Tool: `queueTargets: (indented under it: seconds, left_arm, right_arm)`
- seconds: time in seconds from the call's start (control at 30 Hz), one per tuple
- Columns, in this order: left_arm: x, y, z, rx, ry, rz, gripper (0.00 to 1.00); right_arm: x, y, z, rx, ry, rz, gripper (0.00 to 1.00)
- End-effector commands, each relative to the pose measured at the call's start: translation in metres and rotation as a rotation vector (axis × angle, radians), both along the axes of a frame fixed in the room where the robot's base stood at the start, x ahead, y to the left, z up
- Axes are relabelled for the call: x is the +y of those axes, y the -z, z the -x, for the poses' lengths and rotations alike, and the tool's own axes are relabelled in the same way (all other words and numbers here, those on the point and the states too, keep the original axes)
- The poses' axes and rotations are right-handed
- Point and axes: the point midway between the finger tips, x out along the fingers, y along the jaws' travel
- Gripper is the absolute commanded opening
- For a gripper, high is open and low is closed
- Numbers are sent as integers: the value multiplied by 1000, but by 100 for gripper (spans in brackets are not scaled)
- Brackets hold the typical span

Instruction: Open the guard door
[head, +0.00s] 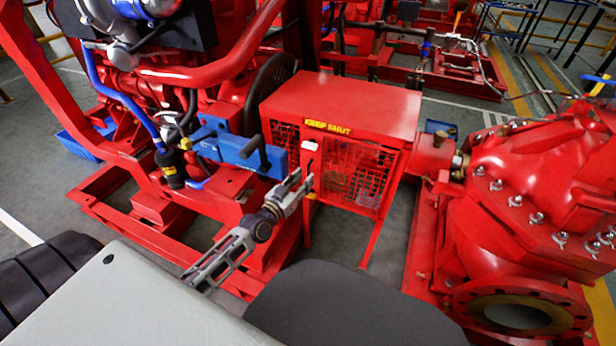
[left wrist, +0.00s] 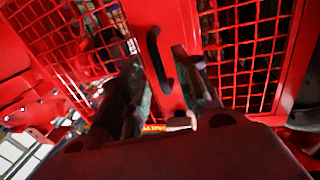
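The red guard box (head: 340,100) has mesh on its front and a yellow "KEEP SHUT" label (head: 327,127). The mesh guard door (head: 358,178) looks closed in its frame. My left gripper (head: 300,187) is in front of that upright, below a small white block (head: 309,146). In the left wrist view its fingers (left wrist: 162,95) are apart, with the handle between or just beyond their tips. My right gripper is out of view.
A blue bracket with a black lever (head: 240,150) stands close left of the guard box. A large red pump (head: 530,180) is at the right. Red base rails (head: 415,235) run along the floor. Some grey floor is free before the box.

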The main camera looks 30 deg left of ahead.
Motion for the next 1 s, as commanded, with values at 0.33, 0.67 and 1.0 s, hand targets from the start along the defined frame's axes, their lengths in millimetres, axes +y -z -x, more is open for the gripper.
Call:
queueTargets:
  seconds: [0.33,0.67,1.0]
  left_arm:
    - [-4,1,-25,0,-1,0,32]
    - [-5,0,-32,0,0,-1,32]
    - [-5,0,-32,1,0,-1,14]
  right_arm:
    - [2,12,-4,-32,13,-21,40]
    - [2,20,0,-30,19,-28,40]
    - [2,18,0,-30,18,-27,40]
